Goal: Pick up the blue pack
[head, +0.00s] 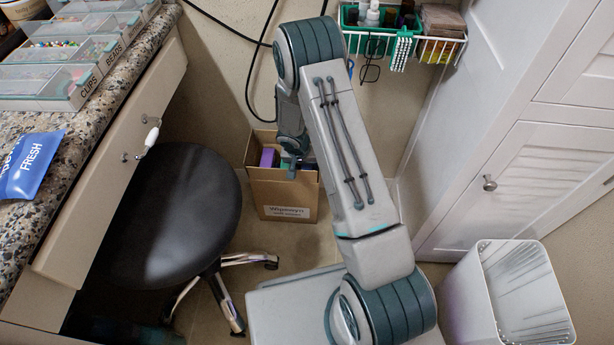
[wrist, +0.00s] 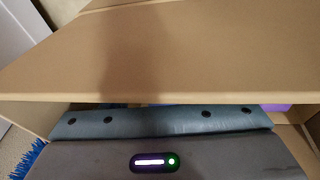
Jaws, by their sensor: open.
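The blue pack (head: 30,165), with "FRESH" in white letters, lies on the speckled counter (head: 98,125) at the left; the picture's edge cuts it off. My gripper (head: 292,168) is far to its right and lower, at the cardboard box (head: 285,196) on the floor. It points down at the box's opening; its fingertips are largely hidden in the head view. In the wrist view, a cardboard wall (wrist: 160,60) fills much of the picture, close to my gripper (wrist: 160,122). My gripper is open, and I see nothing held.
A purple item (head: 267,157) is in the box. A black stool (head: 185,215) stands between counter and box. A white bin (head: 510,295) and white cabinet (head: 520,160) are at the right. A wire basket (head: 440,50) hangs at the back. Blue bristles (wrist: 28,160) show in the wrist view.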

